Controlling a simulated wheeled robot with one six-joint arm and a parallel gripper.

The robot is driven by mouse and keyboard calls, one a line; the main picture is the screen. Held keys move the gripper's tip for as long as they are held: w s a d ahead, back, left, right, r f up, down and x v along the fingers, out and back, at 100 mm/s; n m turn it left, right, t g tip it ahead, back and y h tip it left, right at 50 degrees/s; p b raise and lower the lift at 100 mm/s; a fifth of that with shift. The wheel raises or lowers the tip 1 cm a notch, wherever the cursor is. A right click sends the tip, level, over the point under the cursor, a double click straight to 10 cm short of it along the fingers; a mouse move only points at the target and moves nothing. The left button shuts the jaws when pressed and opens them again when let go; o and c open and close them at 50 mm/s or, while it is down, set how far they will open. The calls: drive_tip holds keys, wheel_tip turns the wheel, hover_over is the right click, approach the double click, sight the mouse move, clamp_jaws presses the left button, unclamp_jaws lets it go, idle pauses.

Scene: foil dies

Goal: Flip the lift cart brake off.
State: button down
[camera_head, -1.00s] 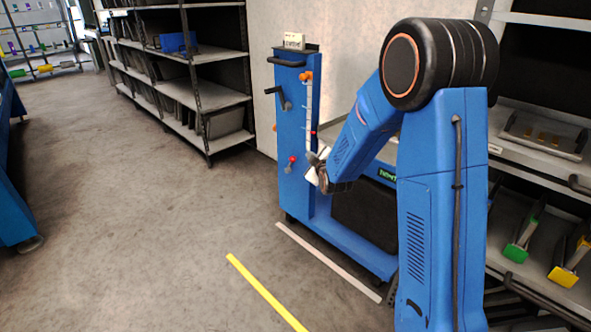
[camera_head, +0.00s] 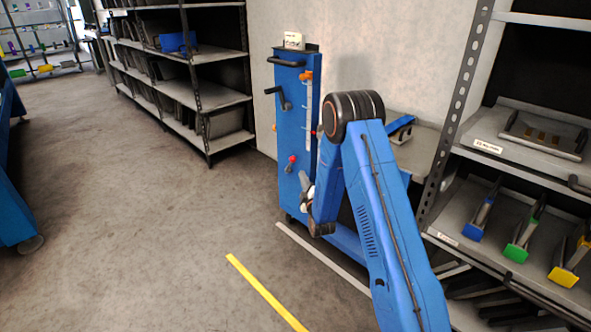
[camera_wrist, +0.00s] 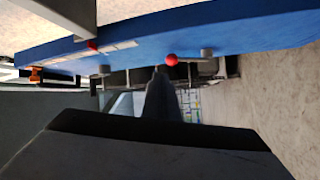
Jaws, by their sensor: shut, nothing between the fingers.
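The blue lift cart (camera_head: 291,130) stands upright against the wall in the head view. A small lever with a red knob (camera_head: 292,159), which looks like the brake, sits low on its column face. The red knob also shows in the wrist view (camera_wrist: 171,59), just past the tip of my gripper (camera_wrist: 160,72). My gripper (camera_head: 304,178) is shut and empty, just below and right of the knob in the head view. I cannot tell whether it touches the lever. My arm hides much of the cart's lower body.
A black crank handle (camera_head: 280,95) and an orange knob (camera_head: 306,75) are higher on the cart. Grey shelving (camera_head: 222,97) stands left, and another rack (camera_head: 470,212) with coloured-handled tools stands right. The floor (camera_head: 150,230) at left is open, with a yellow line (camera_head: 262,290).

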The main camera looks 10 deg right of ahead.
wheel_tip(320, 180, down, 7)
drive_tip(key=s+n+t, duration=0.1)
drive_tip(key=shift+s+a+r+n+t+y, duration=0.2)
drive_tip(key=shift+s+n+t+y, duration=0.1)
drive_tip(key=shift+s+n+t, duration=0.1)
approach(290, 165)
drive_tip(key=w+r, duration=0.3)
drive_tip(key=r, duration=0.2)
drive_tip(key=shift+w+d+r, duration=0.15)
drive_tip(key=shift+d, duration=0.3)
idle(0.4)
